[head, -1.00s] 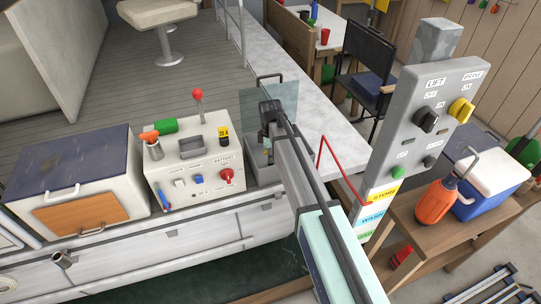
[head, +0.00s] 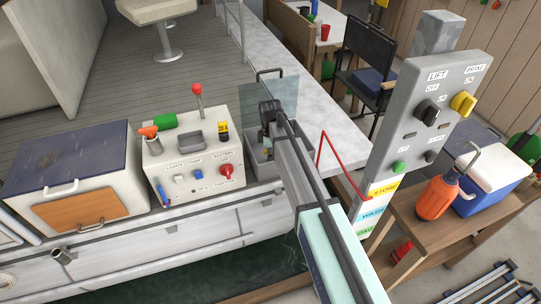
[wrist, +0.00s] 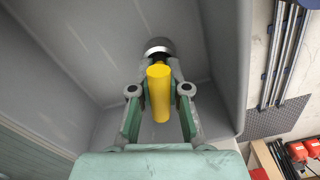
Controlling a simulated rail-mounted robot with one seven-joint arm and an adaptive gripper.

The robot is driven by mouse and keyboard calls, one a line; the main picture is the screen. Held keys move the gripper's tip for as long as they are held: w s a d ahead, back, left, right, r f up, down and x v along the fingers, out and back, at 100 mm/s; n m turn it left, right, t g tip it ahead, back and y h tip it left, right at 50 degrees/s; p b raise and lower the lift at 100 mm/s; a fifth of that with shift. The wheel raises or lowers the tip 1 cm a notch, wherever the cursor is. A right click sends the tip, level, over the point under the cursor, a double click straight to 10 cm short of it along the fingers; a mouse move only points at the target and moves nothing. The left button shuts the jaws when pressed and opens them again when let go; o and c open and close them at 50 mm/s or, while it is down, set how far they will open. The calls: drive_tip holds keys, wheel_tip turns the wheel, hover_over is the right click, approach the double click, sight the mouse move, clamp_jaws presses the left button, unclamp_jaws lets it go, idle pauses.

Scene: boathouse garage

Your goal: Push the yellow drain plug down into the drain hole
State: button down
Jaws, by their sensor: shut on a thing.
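In the wrist view the yellow drain plug (wrist: 158,88) is a yellow cylinder held between the two fingers of my gripper (wrist: 159,92), which is shut on it. A dark part shows at its far end, against a round metal drain fitting (wrist: 158,46) on the grey basin floor. The drain hole itself is mostly hidden behind the plug, so I cannot tell how deep the plug sits. In the head view my arm reaches into the grey basin (head: 258,168), and the plug is hidden there.
The basin walls (wrist: 222,60) rise close around my gripper. A clear panel (head: 287,92) stands at the basin's back. A switch console (head: 195,160) is just left of it. A red bent rod (head: 325,140) and the lift control post (head: 425,120) are to the right.

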drive_tip(key=shift+f, duration=0.3)
drive_tip(key=c, duration=1.1)
unclamp_jaws()
drive_tip(key=shift+o, duration=0.2)
wheel_tip(320, 180, up, 12)
drive_tip(key=shift+r, duration=0.1)
drive_tip(key=shift+s, duration=0.1)
